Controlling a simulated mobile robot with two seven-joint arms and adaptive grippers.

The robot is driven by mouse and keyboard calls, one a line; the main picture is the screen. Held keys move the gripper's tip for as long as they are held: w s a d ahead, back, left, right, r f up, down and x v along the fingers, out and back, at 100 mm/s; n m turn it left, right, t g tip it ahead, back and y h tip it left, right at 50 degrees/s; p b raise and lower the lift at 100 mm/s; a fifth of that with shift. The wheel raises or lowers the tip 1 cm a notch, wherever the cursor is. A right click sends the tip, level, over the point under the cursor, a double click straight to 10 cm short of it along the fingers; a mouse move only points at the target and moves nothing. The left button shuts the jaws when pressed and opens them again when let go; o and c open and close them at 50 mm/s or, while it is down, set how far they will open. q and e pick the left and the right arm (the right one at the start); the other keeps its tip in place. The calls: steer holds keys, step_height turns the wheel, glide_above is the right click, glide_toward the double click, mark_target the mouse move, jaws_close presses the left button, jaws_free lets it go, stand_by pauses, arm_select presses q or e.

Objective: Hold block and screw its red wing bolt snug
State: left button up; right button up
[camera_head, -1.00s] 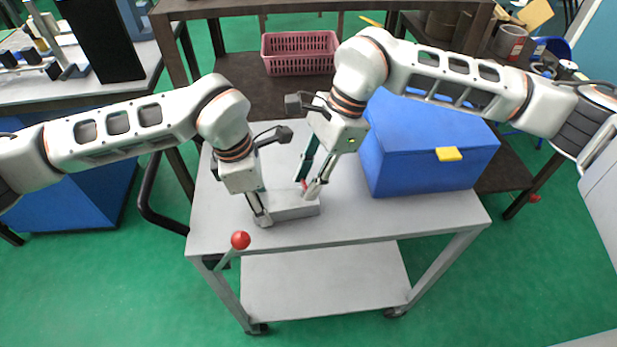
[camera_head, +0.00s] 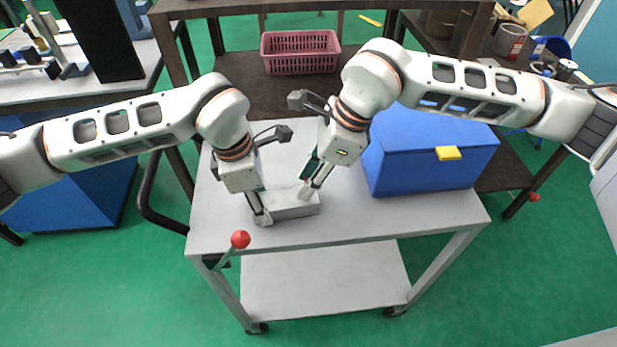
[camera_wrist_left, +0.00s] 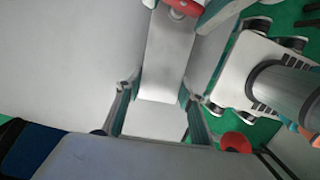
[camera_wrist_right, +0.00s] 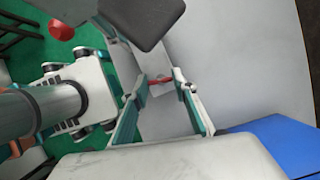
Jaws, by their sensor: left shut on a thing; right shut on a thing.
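The grey block (camera_head: 290,208) lies on the cart top; it also shows in the left wrist view (camera_wrist_left: 165,60). My left gripper (camera_head: 262,218) is shut on the block's left end, with its fingers on either side of it, as the left wrist view shows (camera_wrist_left: 160,95). The red wing bolt (camera_wrist_right: 160,83) is at the block's right end. My right gripper (camera_wrist_right: 160,82) has its fingertips on either side of the bolt and is shut on it. In the head view my right gripper (camera_head: 306,190) largely hides the bolt.
A blue box (camera_head: 430,160) with a yellow latch stands on the cart right of my right gripper. The grey cart top (camera_head: 400,218) is clear in front of it. A red-knobbed lever (camera_head: 240,240) sticks up at the cart's front left. A pink basket (camera_head: 300,65) stands behind.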

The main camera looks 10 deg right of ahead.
steer(key=o, duration=1.1)
steer(key=v, duration=1.2)
arm_select(q)
steer(key=o, duration=1.2)
steer(key=shift+c, duration=0.2)
